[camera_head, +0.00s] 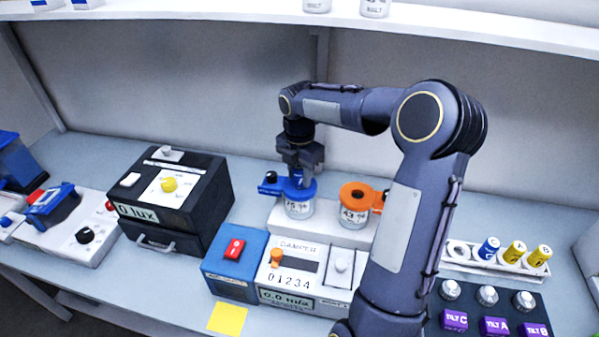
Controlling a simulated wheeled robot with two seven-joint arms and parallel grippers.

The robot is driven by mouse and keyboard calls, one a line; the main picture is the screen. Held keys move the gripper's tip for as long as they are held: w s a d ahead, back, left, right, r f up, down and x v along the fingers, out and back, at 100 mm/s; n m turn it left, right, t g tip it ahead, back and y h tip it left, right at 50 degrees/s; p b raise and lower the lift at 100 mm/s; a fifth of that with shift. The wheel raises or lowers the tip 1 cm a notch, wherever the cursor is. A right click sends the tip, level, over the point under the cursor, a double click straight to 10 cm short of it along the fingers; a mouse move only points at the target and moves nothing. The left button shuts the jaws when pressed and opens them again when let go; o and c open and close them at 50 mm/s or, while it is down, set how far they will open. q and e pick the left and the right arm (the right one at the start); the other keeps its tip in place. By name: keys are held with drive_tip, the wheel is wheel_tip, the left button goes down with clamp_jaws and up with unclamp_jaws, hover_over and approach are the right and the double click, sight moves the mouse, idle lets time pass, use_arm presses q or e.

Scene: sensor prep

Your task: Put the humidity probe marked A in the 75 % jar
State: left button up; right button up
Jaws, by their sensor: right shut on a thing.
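The 75 % jar (298,208) is a white jar with a blue lid, standing on a white block at the middle back of the bench. Its label is partly readable. A blue tab with a dark knob (270,178) sticks out to the left of the lid. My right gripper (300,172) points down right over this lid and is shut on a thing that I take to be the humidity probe. The jaws hide most of it, and no letter A can be read. I cannot tell how deep it sits in the lid. My left gripper is out of view.
An orange-lidded jar marked 43 (353,212) stands just to the right. In front are a blue box with a red switch (233,250) and a damper unit (290,268). A black lux box (170,200) stands left.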

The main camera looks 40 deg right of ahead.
drive_tip(key=shift+f, duration=0.25)
idle(0.4)
drive_tip(key=o, duration=1.3)
drive_tip(key=shift+o, duration=0.2)
drive_tip(key=shift+r, duration=0.1)
drive_tip(key=shift+r+p, duration=1.1)
drive_tip(key=shift+r, duration=2.85)
